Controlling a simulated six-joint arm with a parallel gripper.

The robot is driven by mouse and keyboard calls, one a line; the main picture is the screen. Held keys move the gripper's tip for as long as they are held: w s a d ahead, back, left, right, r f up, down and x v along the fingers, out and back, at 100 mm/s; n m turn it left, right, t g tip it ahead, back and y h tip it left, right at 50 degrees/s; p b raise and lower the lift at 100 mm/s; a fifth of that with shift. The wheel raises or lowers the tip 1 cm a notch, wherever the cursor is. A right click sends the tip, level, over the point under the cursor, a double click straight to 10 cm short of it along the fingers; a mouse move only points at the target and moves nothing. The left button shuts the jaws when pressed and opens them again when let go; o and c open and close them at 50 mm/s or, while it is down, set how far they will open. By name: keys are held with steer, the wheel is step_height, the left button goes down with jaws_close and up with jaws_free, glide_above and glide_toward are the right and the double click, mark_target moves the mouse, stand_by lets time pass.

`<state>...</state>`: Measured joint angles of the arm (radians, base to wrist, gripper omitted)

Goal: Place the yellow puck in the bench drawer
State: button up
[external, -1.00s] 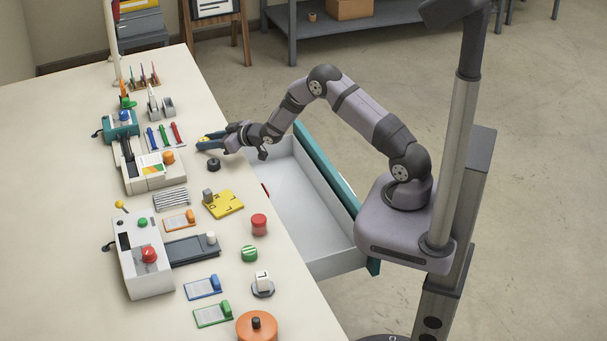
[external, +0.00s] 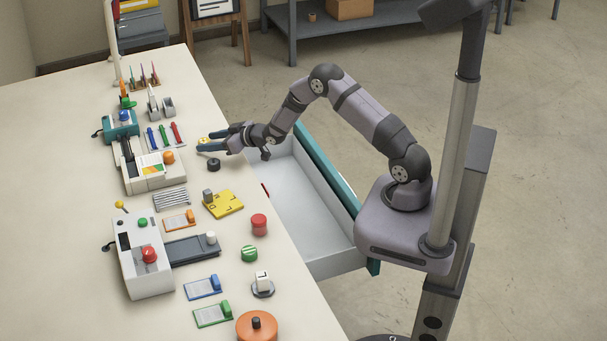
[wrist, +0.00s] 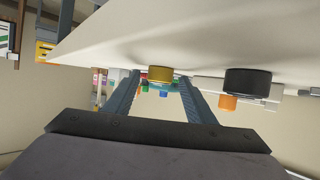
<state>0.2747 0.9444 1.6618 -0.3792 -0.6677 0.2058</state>
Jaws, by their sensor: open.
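The yellow puck (external: 204,139) is on the bench top at its far part, near the right edge. In the wrist view, where the bench appears upside down, the puck (wrist: 160,74) shows between the tips of my fingers. My gripper (external: 210,142) is open and low over the bench edge, its fingers (wrist: 160,84) spread on either side of the puck. I cannot tell whether either finger touches it. The bench drawer (external: 312,266) is pulled out below the bench's right side, with white walls and a teal front. My forearm hides part of its far end.
A black puck (external: 213,165) stands close to my gripper; it also shows in the wrist view (wrist: 248,81). Small tools crowd the bench. Something red shows at the drawer's bench side.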

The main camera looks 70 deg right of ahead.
steer(key=shift+b+v, duration=0.95)
steer(key=shift+v, duration=2.1)
steer(key=shift+o, duration=0.5)
steer(key=shift+a+r, duration=0.15)
steer(key=shift+n+y, duration=0.5)
steer(key=shift+y, duration=0.1)
steer(key=a, duration=0.1)
steer(key=w+a+r, duration=0.1)
steer(key=a, duration=0.3)
steer(key=shift+w+a+r, duration=0.15)
steer(key=shift+w+r, duration=0.1)
steer(key=shift+r, duration=0.1)
steer(key=w+a+r+n+y, duration=0.1)
steer(key=w+a+r+n, duration=0.2)
steer(key=w+a+r, duration=0.3)
steer(key=s+d+f+m+g+h, duration=0.1)
steer(key=d+m, duration=0.1)
steer(key=d, duration=0.1)
steer(key=s+d+f+m+g+h, duration=0.2)
steer(key=d, duration=0.1)
steer(key=s+d+f+m+g+h, duration=0.1)
steer(key=s+d+m, duration=0.1)
steer(key=d, duration=0.1)
steer(key=shift+d+f+m+g+h, duration=0.15)
steer(key=shift+f+m+g+h, duration=0.15)
steer(key=shift+m+g, duration=0.1)
steer(key=shift+s+d+m, duration=0.1)
steer(key=shift+s+m, duration=0.05)
steer(key=shift+m, duration=0.35)
steer(key=shift+f, duration=0.15)
